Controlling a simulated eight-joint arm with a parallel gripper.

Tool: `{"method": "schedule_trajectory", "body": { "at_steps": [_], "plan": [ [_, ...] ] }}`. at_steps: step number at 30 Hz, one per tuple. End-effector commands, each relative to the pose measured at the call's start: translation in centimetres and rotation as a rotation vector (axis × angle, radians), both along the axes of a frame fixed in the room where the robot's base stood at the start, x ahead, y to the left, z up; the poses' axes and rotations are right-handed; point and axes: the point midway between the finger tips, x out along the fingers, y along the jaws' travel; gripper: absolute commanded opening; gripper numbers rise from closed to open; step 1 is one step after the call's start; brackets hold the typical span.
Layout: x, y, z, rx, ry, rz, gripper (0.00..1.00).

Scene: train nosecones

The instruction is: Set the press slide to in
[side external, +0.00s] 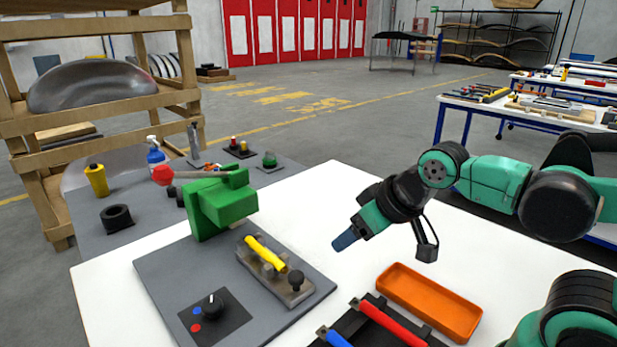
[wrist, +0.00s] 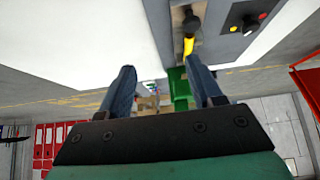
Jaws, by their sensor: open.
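A green press (side external: 222,203) with a red-tipped lever (side external: 165,175) stands on a grey base plate (side external: 165,270). In front of it is a metal slide (side external: 272,275) with a black knob (side external: 296,280) at its near end. A yellow bar (side external: 265,253) lies along the slide's far part. The wrist view also shows the black knob (wrist: 190,22), the yellow bar (wrist: 188,46) and the green press (wrist: 178,85). My gripper (side external: 343,242) is open and empty, above and to the right of the slide, apart from it; its two fingers (wrist: 160,68) show in the wrist view.
A dial (side external: 213,305) with blue and red dots is on the plate's near-left part. An orange tray (side external: 430,302) and a black rack (side external: 375,325) with red and blue handles sit at the right. A grey side table (side external: 90,205) holds bottles and small parts. White tabletop between is free.

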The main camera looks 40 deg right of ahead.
Motion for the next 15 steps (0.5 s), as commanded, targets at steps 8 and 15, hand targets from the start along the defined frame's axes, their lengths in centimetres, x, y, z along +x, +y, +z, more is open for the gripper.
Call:
{"method": "schedule_trajectory", "body": {
  "at_steps": [8, 15],
  "plan": [
    [0.0, 0.0, 0.0, -0.001, 0.001, 0.001, 0.68],
    [1.5, 0.8, 0.5, -0.027, 0.119, 0.070, 0.68]
  ]
}}
